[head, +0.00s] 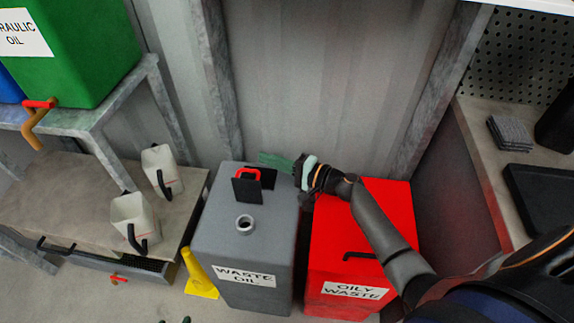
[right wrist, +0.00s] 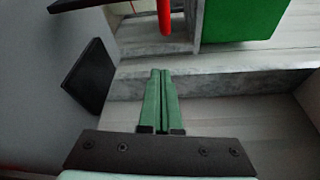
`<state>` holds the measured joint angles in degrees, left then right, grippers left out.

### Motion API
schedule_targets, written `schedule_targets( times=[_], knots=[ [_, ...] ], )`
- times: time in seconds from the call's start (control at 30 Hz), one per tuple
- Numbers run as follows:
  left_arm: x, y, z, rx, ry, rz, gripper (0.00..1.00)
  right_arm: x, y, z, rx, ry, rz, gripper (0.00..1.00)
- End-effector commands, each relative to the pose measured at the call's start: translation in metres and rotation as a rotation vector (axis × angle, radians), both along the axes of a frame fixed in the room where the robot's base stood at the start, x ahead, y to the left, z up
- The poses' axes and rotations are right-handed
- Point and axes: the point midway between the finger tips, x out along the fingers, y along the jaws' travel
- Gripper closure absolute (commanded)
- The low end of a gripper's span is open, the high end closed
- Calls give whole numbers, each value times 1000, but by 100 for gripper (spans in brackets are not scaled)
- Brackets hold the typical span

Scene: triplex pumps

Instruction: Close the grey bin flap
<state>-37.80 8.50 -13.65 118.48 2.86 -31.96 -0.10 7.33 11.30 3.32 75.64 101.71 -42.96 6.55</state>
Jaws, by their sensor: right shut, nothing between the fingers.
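The grey bin (head: 215,240) stands on the floor and has a WASTE OIL label and a round neck on its top. Its black flap (head: 247,192) stands raised on the top, with a red handle (head: 248,172) at its upper edge. A dark patch (head: 263,176) behind it looks like the opening. My right gripper (head: 264,158) is just behind and right of the flap, above the bin's rear edge. Its green fingers are together and empty, as the right wrist view shows (right wrist: 159,74). In that view, black panels (right wrist: 88,76) and a red bar (right wrist: 165,17) lie ahead, apart from the fingers. My left gripper is out of view.
A red OILY WASTE bin (head: 325,240) stands close on the right, under my right arm. A yellow cone (head: 199,275) is at the grey bin's left foot. Two pale jugs (head: 160,172) stand on the left platform. The metal wall (head: 310,80) is close behind.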

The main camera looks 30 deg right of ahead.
Motion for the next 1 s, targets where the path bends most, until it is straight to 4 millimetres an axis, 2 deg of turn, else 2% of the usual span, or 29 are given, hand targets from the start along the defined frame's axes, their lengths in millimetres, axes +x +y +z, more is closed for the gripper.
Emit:
schedule_targets(
  times=[0.13,0.33,1.0],
  knots=[
    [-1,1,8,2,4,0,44,-16,12,5,-1,3,2,100],
    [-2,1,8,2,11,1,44,-29,21,8,0,1,0,100],
    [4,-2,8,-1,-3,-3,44,-32,26,7,-10,-13,-1,100]
  ],
)
